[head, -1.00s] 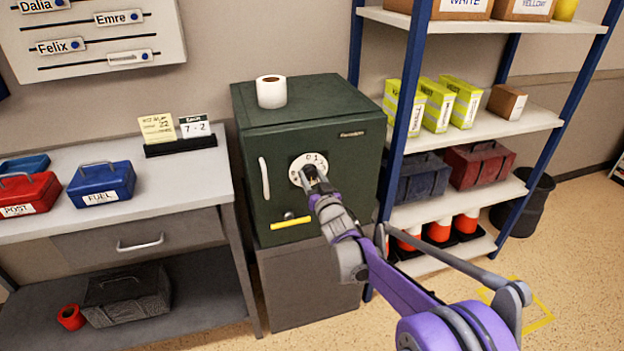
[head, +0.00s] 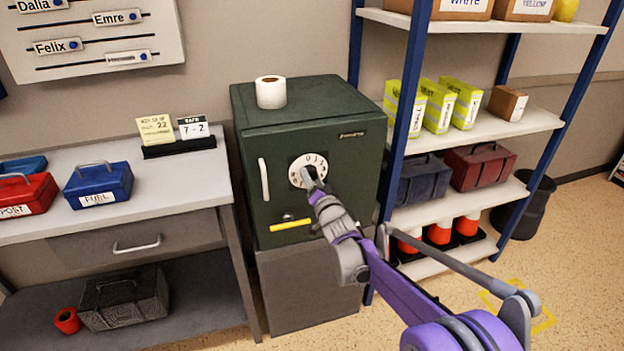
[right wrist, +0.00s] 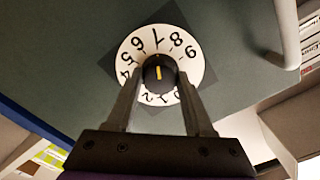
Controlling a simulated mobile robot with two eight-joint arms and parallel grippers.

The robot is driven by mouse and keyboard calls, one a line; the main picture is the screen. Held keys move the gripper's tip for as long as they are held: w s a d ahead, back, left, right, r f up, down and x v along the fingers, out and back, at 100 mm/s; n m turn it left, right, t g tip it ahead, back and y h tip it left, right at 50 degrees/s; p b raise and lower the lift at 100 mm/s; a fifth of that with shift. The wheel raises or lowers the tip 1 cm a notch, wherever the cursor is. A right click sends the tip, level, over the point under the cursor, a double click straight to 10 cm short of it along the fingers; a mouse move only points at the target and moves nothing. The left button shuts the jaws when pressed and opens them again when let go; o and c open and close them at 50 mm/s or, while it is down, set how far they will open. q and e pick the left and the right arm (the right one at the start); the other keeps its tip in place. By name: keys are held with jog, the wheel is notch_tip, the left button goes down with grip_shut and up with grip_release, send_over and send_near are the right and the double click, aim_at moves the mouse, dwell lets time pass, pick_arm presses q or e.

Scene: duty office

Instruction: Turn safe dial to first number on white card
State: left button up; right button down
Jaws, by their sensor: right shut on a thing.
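The dark green safe (head: 345,180) stands on a grey cabinet, its door shut. Its white dial (head: 296,170) has a black knob at the centre. In the right wrist view the dial (right wrist: 135,56) shows numbers around the black knob (right wrist: 153,84), which has a yellow mark (right wrist: 159,72) standing near vertical between the 7 and the 0–1 side. My right gripper (right wrist: 159,80) is shut on the knob, one finger on each side. It also shows at the dial in the head view (head: 310,175). The white card (head: 193,128) reads "SAFE 7-2". My left gripper is not in view.
A silver handle (head: 264,179) and a yellow lever (head: 290,224) are on the safe door, left of and below the dial. A paper roll (head: 271,92) stands on top. The shelf rack (head: 480,130) is close on the right, the desk (head: 165,180) on the left.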

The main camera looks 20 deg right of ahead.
dwell(0.3)
jog(key=shift+c, duration=1.4)
grip_release()
jog(key=s, duration=1)
jog(key=shift+s+d+p, duration=0.2)
jog(key=shift+s+p, duration=0.15)
jog(key=shift+s, duration=0.05)
